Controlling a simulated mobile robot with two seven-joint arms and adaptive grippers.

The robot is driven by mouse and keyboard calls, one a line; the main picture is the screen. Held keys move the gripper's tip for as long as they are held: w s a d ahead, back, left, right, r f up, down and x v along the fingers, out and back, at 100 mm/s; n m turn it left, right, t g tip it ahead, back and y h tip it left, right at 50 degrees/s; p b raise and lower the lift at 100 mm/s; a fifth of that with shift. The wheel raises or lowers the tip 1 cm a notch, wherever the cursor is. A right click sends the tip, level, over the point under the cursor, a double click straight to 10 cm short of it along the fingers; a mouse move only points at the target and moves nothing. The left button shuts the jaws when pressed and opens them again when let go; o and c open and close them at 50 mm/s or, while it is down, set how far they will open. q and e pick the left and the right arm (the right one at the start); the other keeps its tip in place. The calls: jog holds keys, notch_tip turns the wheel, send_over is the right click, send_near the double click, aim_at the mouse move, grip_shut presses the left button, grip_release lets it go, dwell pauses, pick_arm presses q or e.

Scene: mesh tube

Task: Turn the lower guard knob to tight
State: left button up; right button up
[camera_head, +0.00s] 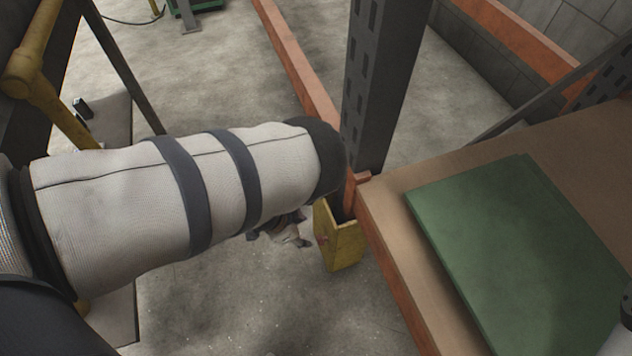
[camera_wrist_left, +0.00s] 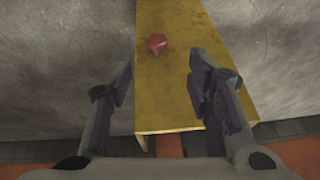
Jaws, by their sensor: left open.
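A yellow guard (camera_head: 345,246) stands low by the foot of the grey rack post. A small red knob (camera_head: 322,240) sits on its left face. In the left wrist view the yellow guard (camera_wrist_left: 178,95) runs down the middle, and the red, lobed knob (camera_wrist_left: 156,43) is on its upper part. My left gripper (camera_head: 290,232) is beside the guard, partly hidden under my white forearm. In the wrist view its open fingers (camera_wrist_left: 160,85) are spread either side, with the knob between and beyond them, apart from both. My right gripper does not show.
The grey rack post (camera_head: 375,85) rises behind the guard. A wooden shelf (camera_head: 395,200) with an orange edge and a green panel (camera_head: 515,245) fills the right side. A yellow rail (camera_head: 45,105) stands at left. Concrete floor is open below the guard.

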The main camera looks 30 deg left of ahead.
aim_at(318, 241)
pick_arm(q)
jog(key=b+x, duration=0.2)
jog(key=x, duration=0.3)
jog(key=b+x, duration=0.3)
jog(key=x, duration=0.3)
jog(key=shift+s+d+f, duration=0.1)
jog(key=shift+d+f, duration=0.1)
jog(key=shift+f, duration=0.15)
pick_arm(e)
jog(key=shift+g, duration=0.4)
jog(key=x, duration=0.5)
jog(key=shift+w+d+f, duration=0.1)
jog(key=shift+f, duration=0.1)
pick_arm(q)
jog(key=shift+r, duration=0.1)
grip_shut()
